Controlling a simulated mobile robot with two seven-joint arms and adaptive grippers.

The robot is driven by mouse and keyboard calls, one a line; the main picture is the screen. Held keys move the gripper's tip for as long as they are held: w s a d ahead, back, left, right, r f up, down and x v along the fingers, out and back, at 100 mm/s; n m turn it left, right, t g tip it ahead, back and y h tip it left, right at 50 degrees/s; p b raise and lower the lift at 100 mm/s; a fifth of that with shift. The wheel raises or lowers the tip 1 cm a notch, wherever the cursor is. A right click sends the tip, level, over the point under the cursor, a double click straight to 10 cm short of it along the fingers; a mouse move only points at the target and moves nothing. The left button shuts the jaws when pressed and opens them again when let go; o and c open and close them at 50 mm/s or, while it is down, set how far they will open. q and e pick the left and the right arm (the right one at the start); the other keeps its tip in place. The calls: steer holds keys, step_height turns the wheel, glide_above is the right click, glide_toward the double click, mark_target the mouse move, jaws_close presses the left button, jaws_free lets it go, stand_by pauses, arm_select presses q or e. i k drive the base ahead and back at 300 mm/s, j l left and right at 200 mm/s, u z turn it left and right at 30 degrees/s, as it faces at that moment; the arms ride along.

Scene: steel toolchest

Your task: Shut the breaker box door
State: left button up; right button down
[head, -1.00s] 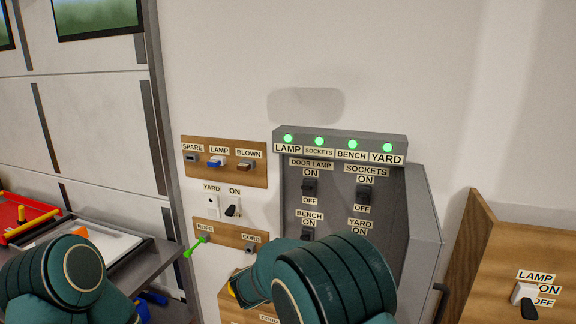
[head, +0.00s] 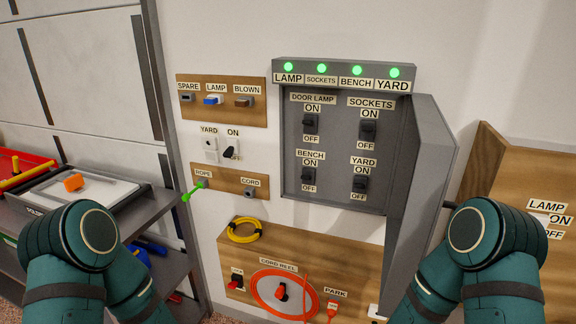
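The grey breaker box (head: 333,204) is on the wall, with several switches inside and green lights along its top. Its door (head: 420,190) is hinged on the right and stands open, sticking out from the box. A dark handle (head: 449,205) shows at the door's outer right side. My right arm is in front of the lower door and to its right; its gripper is out of view. My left arm is at the lower left, and its gripper is out of view too. I cannot tell whether my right arm touches the door.
A wooden panel with a LAMP switch (head: 541,219) stands right of the door. Below the box is a cord reel board (head: 330,248) with a yellow coil (head: 243,231). A shelf with a tray (head: 120,190) is at left. A green peg (head: 190,194) sticks out from the rope board.

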mark_target(430, 150)
steer(key=k+l, duration=0.15)
steer(key=l, duration=0.2)
steer(key=k+l, duration=0.1)
steer(key=l, duration=0.25)
steer(key=k+l+z, duration=0.1)
steer(key=l, duration=0.25)
steer(key=k+l, duration=0.15)
steer(key=l, duration=0.2)
steer(key=z, duration=0.4)
